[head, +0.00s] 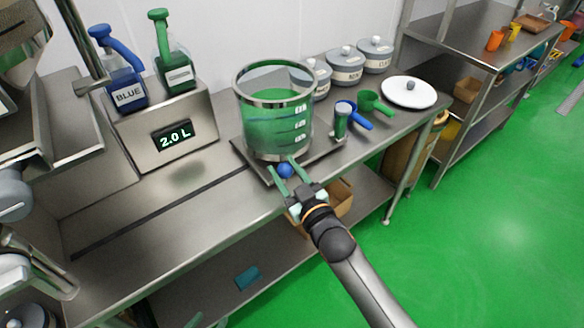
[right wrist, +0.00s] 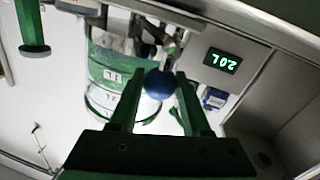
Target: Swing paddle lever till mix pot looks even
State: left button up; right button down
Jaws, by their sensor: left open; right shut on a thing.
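The clear mix pot (head: 275,128) stands on a dark base plate on the steel bench and holds green liquid. The paddle lever's blue ball knob (head: 285,171) sits low at the pot's front. My right gripper (head: 284,172) is shut on this knob; in the right wrist view the knob (right wrist: 159,84) lies between the two green fingers (right wrist: 157,92). Most of the lever is hidden. My left gripper (head: 207,321) shows only its green fingertips at the bottom edge, apart and empty, away from the pot.
Blue (head: 126,92) and green (head: 177,75) jugs stand on a steel box whose display (head: 174,141) reads 2.0 L. Right of the pot are a small cup (head: 342,122), a green scoop (head: 368,101), lidded canisters (head: 346,66) and a white lid (head: 408,92). The bench's front left is clear.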

jog(key=shift+a, duration=1.05)
jog(key=shift+c, duration=1.9)
grip_release()
jog(key=v, duration=1.2)
jog(key=shift+s, duration=0.3)
jog(key=shift+d, duration=0.1)
